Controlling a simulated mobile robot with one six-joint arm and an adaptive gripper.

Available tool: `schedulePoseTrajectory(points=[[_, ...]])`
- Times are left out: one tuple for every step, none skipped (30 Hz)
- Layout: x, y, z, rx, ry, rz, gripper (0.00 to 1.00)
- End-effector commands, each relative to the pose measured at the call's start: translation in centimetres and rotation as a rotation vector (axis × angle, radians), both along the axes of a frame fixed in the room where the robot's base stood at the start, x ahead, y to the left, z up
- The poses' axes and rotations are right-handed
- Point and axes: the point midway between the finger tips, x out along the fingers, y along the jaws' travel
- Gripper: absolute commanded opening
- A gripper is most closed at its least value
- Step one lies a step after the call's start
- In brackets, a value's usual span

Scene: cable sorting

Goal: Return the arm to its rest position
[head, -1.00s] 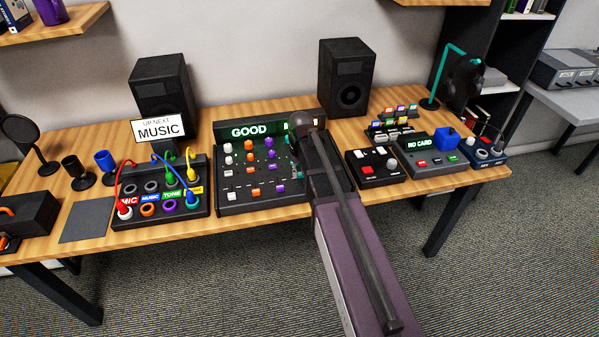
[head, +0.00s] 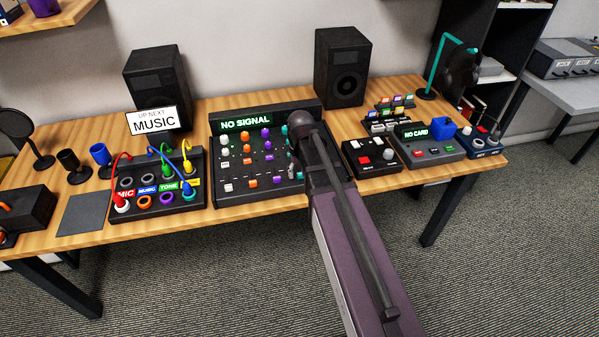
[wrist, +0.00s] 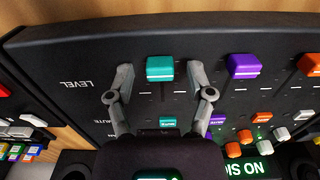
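My arm (head: 350,235) reaches forward over the right side of the black mixer (head: 231,197). I cannot tell the height of the fingertips over the panel. The mixer display (head: 246,123) reads NO SIGNAL.
A patch box (head: 158,214) with red, blue, green and yellow cables stands left of the mixer. A small black panel (head: 371,158) and a NO CARD unit (head: 432,148) stand to its right. Two speakers (head: 342,68) stand behind. Open floor (head: 500,260) lies in front.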

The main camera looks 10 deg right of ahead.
Motion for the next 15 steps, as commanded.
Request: schedulePoseTrajectory(points=[[0.0,0.0,0.0,0.0,0.0,0.0,0.69],[0.0,0.0,0.0,0.0,0.0,0.0,0.69],[0.0,0.0,0.0,0.0,0.0,0.0,0.69],[0.0,0.0,0.0,0.0,0.0,0.0,0.69],[0.0,0.0,0.0,0.0,0.0,0.0,0.69],[-0.1,0.0,0.2,0.0,0.0,0.0,0.69],[-0.2,0.0,0.3,0.0,0.0,0.0,0.69],[-0.4,0.0,0.4,0.0,0.0,0.0,0.69],[-0.6,0.0,0.7,0.0,0.0,0.0,0.69],[-0.8,0.0,0.9,0.0,0.0,0.0,0.69],[-1.1,0.0,1.2,0.0,0.0,0.0,0.69],[-1.5,0.1,1.7,0.0,0.0,0.0,0.69],[-1.9,0.1,2.1,0.0,0.0,0.0,0.69],[-2.3,0.1,2.5,0.0,0.0,0.0,0.69],[-2.9,0.1,3.1,0.0,0.0,0.0,0.69]])
